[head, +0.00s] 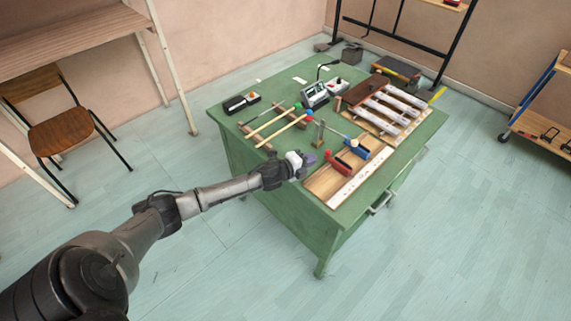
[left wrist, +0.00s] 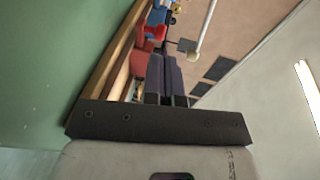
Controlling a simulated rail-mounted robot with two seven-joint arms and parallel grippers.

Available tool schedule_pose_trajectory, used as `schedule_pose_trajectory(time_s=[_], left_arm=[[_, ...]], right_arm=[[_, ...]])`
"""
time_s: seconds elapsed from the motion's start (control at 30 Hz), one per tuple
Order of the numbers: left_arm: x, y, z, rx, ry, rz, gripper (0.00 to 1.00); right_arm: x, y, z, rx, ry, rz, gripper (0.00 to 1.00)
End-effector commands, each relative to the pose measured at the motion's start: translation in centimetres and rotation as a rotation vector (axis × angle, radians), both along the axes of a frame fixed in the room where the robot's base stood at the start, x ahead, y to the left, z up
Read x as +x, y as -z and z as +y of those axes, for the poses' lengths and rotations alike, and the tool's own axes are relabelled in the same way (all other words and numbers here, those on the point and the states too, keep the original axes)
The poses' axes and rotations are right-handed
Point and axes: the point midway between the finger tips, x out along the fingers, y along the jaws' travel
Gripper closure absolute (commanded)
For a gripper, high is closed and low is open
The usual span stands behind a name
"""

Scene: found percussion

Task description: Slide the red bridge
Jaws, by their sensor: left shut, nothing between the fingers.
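The red bridge (head: 343,165) lies on a flat wooden board (head: 322,184) with a white scale strip, near the front corner of the green table. My left gripper (head: 311,159) is shut and empty, just to the left of the red bridge in the head view. In the left wrist view the red bridge (left wrist: 139,64) shows just left of the shut fingers (left wrist: 166,76), which partly cover the view past them. A small gap seems to lie between fingers and bridge, but contact is hard to tell. My right gripper is not in view.
A blue block (head: 355,149) stands behind the red bridge. Mallets with coloured heads (head: 291,129) lie on wooden rails left of it. Metal bars (head: 384,109) and a grey device (head: 315,95) stand farther back.

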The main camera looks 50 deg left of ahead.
Motion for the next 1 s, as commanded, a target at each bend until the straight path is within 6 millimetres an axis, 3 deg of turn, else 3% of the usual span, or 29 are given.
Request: schedule_pose_trajectory(time_s=[0.2,0.5,1.0], left_arm=[[-3.9,-0.7,0.2,0.002,0.0,0.003,1.0],[-7.5,-1.3,0.4,0.0,0.0,0.002,1.0],[-8.8,-1.6,0.6,0.001,0.0,0.0,1.0]], right_arm=[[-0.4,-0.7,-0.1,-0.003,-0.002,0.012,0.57],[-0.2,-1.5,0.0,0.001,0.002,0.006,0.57],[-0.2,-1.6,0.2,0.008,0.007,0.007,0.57]])
